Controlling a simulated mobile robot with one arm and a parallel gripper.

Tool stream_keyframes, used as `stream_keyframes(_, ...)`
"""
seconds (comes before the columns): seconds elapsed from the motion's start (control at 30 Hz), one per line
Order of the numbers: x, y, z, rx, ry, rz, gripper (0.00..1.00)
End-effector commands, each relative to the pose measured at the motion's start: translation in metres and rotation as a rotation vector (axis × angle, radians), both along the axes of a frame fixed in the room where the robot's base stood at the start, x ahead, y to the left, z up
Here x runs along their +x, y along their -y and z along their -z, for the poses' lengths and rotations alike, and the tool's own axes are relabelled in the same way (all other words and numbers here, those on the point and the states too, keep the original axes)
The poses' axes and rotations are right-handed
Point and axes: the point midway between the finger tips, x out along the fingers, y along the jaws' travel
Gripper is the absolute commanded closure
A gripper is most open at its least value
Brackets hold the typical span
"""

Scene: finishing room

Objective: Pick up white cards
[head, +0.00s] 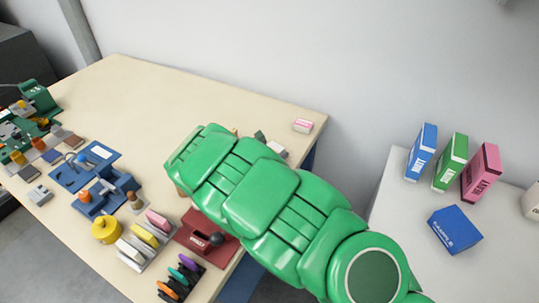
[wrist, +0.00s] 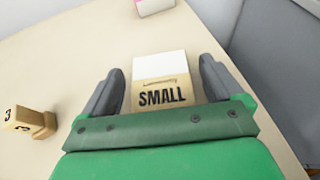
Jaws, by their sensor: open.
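White cards (wrist: 160,65) show as a plain white rectangle in the wrist view, at the back of a tan holder (wrist: 161,95) marked "SMALL". Whether they are one card or a stack is unclear. My gripper (wrist: 161,69) is open, with one dark finger on each side of the holder and cards. I cannot tell whether either finger touches them. In the head view my green arm hides the gripper and most of that spot.
A pink and white box (head: 302,126) lies beyond, near the table (head: 150,95) edge. A numbered wooden block (wrist: 30,121) stands left of the gripper. A red stand (head: 193,243), a blue fixture (head: 80,182) and yellow pieces are at left. Upright boxes (head: 450,162) stand on a white side table.

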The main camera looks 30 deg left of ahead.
Motion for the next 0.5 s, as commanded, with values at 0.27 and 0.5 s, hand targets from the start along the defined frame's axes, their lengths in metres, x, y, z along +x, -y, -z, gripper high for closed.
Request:
stream_keyframes(0.27, -0.0002, 0.0002, -0.0003, 0.0, 0.0, 0.0, 0.26)
stream_keyframes(0.5, -0.0003, 0.0001, -0.0003, 0.0, 0.0, 0.0, 0.63)
